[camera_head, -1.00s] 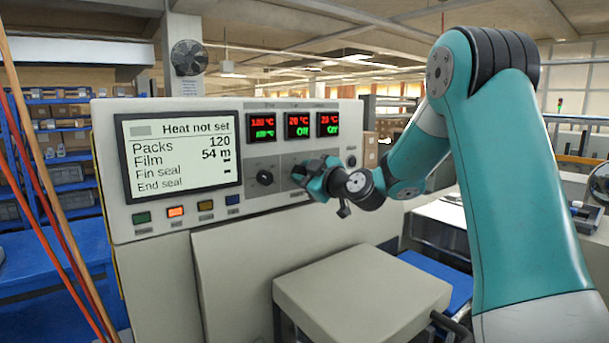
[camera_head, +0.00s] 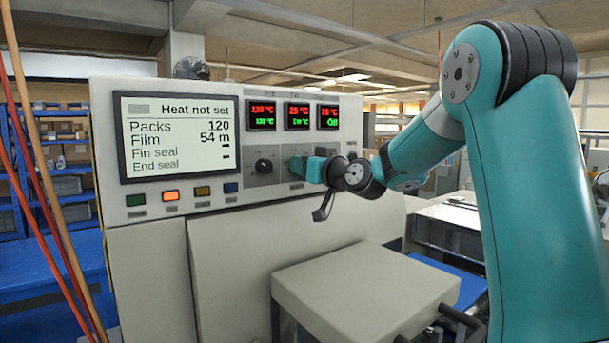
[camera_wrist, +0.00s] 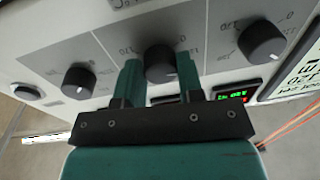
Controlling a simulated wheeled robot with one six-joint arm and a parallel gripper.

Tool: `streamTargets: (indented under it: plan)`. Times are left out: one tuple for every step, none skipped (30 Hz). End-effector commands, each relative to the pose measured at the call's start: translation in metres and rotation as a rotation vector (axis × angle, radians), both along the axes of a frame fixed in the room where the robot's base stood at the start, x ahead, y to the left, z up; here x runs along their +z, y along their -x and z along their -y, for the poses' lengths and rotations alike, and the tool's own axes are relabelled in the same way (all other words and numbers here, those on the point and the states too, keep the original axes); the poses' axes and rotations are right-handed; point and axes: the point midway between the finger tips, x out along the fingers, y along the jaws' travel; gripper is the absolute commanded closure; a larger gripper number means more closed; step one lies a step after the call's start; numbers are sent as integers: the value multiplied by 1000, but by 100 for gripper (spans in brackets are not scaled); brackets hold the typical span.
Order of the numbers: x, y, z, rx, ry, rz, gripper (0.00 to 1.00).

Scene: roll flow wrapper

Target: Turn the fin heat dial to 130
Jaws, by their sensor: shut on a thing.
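My gripper (camera_wrist: 158,72) is shut on the middle dial (camera_wrist: 160,52), a black round knob on the grey panel, with one finger on each side. In the head view my gripper (camera_head: 297,167) hides this dial. The middle display (camera_head: 297,116) above it shows a red reading of about 25 °C and a green number too blurred to read surely, perhaps 110. The dial names are not legible, so I cannot confirm which is fin heat. The screen (camera_head: 178,135) reads "Heat not set", with Fin seal and End seal lines.
The left dial (camera_head: 263,165) sits beside my gripper, under a display (camera_head: 261,115) that seems to read 120 °C. Another dial (camera_wrist: 78,81) is on the other side. Coloured buttons (camera_head: 171,195) line the panel below the screen. A pale box-like cover (camera_head: 365,290) juts out below my arm.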

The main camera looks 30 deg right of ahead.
Motion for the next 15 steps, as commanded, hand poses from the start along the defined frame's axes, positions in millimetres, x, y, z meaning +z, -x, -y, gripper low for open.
streamTargets:
  plan:
    - [-3,0,0,0,-43,-1,89]
    - [-3,0,0,1,-71,-1,89]
    - [-3,0,0,1,-109,-3,89]
    - [-2,0,-1,0,-137,-4,89]
    - [-2,0,-1,0,-166,-5,89]
    - [-2,0,-1,1,-205,-6,89]
    - [-2,0,-1,1,-233,-7,89]
    - [-2,0,-1,1,-262,-8,89]
    - [-2,0,-1,0,-300,-9,89]
    - [-2,0,-1,1,-328,-11,89]
    - [-2,0,-1,0,-357,-12,89]
    - [-1,0,-1,0,-395,-13,89]
    - [-1,0,-1,1,-423,-15,89]
    - [-1,0,-1,0,-452,-15,89]
    - [-1,0,-1,0,-490,-17,89]
